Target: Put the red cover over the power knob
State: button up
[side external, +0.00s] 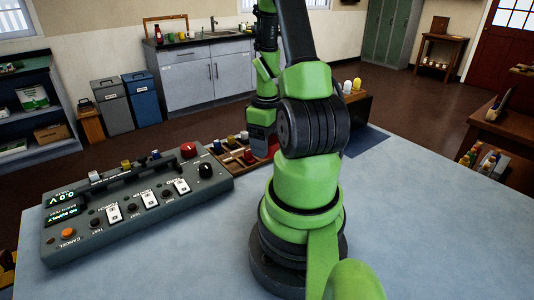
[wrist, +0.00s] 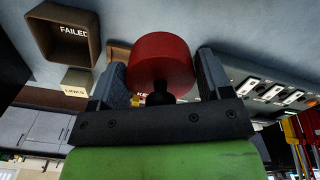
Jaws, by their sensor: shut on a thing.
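The red round cover (wrist: 160,58) is between the two fingers of my gripper (wrist: 159,85) in the wrist view; the gripper is shut on it. A small black piece shows just below the cover; I cannot tell what it belongs to. In the side view my gripper (side external: 262,143) is low over the table beside the parts tray, and its fingertips are mostly hidden. The grey control panel (side external: 135,203) carries a black knob (side external: 205,171) at its right end, with a red knob (side external: 188,150) behind it. I cannot read which one is the power knob.
A wooden tray (side external: 231,164) with several coloured caps stands right of the panel. The wrist view shows a brown bin (wrist: 64,36) marked FAILED and part of the panel (wrist: 285,86) with white switches. Bare blue table lies in front of the panel.

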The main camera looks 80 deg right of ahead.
jog(key=shift+w+d+r, duration=0.25)
jog(key=shift+w+r, duration=0.05)
jog(key=w+d+n, duration=0.3)
jog(key=w+d, duration=0.1)
jog(key=w, duration=0.5)
jog(key=r+n, duration=0.1)
jog(key=n, duration=0.2)
send_over(189, 146)
jog(key=shift+s, duration=0.1)
jog(key=shift+w+a+f, duration=0.1)
jog(key=shift+w+f, duration=0.1)
jog(key=shift+f, duration=2.4)
jog(key=shift+f, duration=0.7)
jog(key=o, duration=1)
jog(key=shift+c, duration=0.2)
